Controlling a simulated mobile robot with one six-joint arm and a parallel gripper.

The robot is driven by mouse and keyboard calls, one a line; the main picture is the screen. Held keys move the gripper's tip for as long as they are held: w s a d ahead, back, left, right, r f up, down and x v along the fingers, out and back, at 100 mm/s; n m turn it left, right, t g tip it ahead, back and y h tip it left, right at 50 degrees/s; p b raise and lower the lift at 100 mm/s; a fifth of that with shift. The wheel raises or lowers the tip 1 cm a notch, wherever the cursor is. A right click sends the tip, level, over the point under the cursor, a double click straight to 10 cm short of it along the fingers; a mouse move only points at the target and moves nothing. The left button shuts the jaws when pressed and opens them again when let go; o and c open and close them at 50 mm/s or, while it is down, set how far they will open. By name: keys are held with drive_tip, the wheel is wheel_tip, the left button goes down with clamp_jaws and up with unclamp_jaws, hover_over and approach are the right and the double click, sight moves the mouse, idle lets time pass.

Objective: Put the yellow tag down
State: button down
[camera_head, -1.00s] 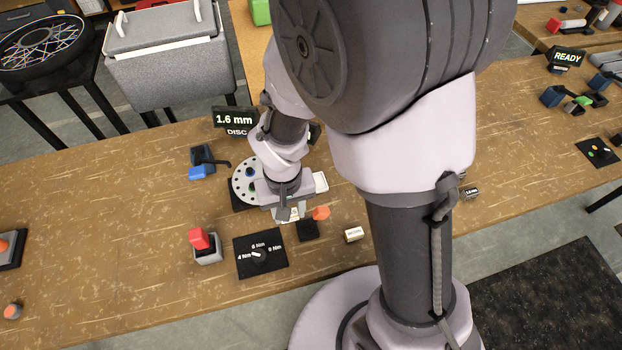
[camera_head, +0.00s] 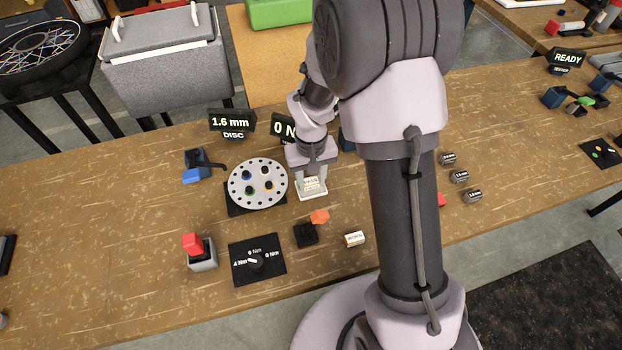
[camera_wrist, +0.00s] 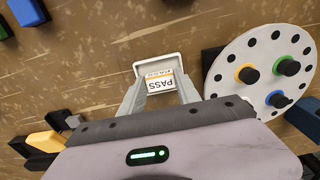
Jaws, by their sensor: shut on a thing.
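The yellow tag (camera_wrist: 160,82) is a small white card marked PASS with a yellow-orange band. It shows between my fingers in the wrist view and small in the head view (camera_head: 311,183). My gripper (camera_head: 311,190) is shut on it, and the fingers also show in the wrist view (camera_wrist: 160,90). A small white tray (camera_wrist: 155,59) lies under the tag and fingers; its rim shows just beyond them. I cannot tell whether the tag touches the tray's floor.
A round, holed disc (camera_head: 257,171) with coloured pegs stands left of my gripper. A black block with an orange piece (camera_head: 319,216), a small white block (camera_head: 354,239) and a torque dial plate (camera_head: 270,274) lie in front. Signs (camera_head: 232,121) stand behind.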

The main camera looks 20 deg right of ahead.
drive_tip(key=shift+f, duration=0.15)
drive_tip(key=c, duration=0.9)
unclamp_jaws()
drive_tip(key=shift+o, duration=0.2)
wheel_tip(320, 180, up, 12)
drive_tip(key=p, duration=0.4)
wheel_tip(320, 180, up, 6)
drive_tip(key=t, duration=0.1)
hover_over(311, 182)
drive_tip(key=s, duration=0.2)
drive_tip(key=s+a+r+m+t+y, duration=0.1)
drive_tip(key=s+a+r+m+t, duration=0.1)
drive_tip(key=s+r, duration=0.4)
drive_tip(key=s+a+r+m+t+y, duration=0.1)
drive_tip(key=s+a+r+m+t, duration=0.1)
drive_tip(key=s+r, duration=0.4)
drive_tip(key=s, duration=0.5)
drive_tip(key=shift+t, duration=0.4)
